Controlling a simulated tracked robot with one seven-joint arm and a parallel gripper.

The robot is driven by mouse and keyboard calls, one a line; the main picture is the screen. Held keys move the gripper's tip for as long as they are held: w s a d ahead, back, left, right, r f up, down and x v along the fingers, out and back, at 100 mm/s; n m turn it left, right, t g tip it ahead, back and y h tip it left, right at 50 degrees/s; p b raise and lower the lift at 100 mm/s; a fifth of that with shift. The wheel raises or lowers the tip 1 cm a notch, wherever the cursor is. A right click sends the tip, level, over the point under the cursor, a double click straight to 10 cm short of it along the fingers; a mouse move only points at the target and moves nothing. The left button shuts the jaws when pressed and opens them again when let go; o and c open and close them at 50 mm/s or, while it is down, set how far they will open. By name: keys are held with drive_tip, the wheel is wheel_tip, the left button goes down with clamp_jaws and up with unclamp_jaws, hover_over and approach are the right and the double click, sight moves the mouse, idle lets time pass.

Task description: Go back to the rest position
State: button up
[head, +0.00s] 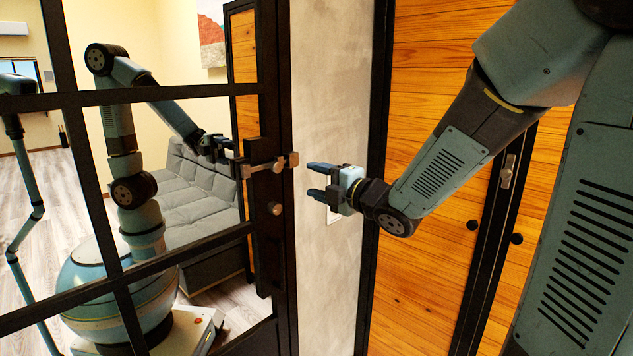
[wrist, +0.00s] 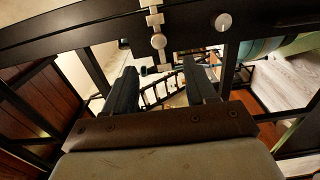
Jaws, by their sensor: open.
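My gripper (head: 314,181) is in the middle of the head view, at the end of my arm, which reaches in from the upper right. Its two blue fingers point left and stand apart, with nothing between them. In the wrist view my gripper (wrist: 163,74) also shows open and empty. A black-framed glazed door (head: 265,90) is just left of the fingertips. It carries a metal latch (head: 268,166) and a round knob (head: 275,208). The latch (wrist: 155,22) and knob (wrist: 223,22) appear beyond the fingers in the wrist view. I see no clear contact.
A grey plaster wall (head: 330,80) with a pale plate (head: 333,216) is behind my gripper. Orange wood panels (head: 425,90) in black frames stand behind my arm. Through or in the door's glass show a grey sofa (head: 200,185) and a teal robot figure, possibly my reflection.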

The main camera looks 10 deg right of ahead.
drive_tip(key=s+d+m+g+h, duration=0.2)
drive_tip(key=s+d+m+h, duration=0.4)
drive_tip(key=d+m+h, duration=0.8)
drive_tip(key=s+f+m+g+y, duration=0.2)
drive_tip(key=s+m+g, duration=0.4)
drive_tip(key=s+m, duration=0.5)
drive_tip(key=s, duration=0.7)
drive_tip(key=shift+s+a+m+y, duration=0.15)
drive_tip(key=shift+m+y, duration=0.15)
drive_tip(key=shift+m, duration=0.1)
drive_tip(key=shift+f, duration=0.1)
drive_tip(key=shift+c, duration=0.5)
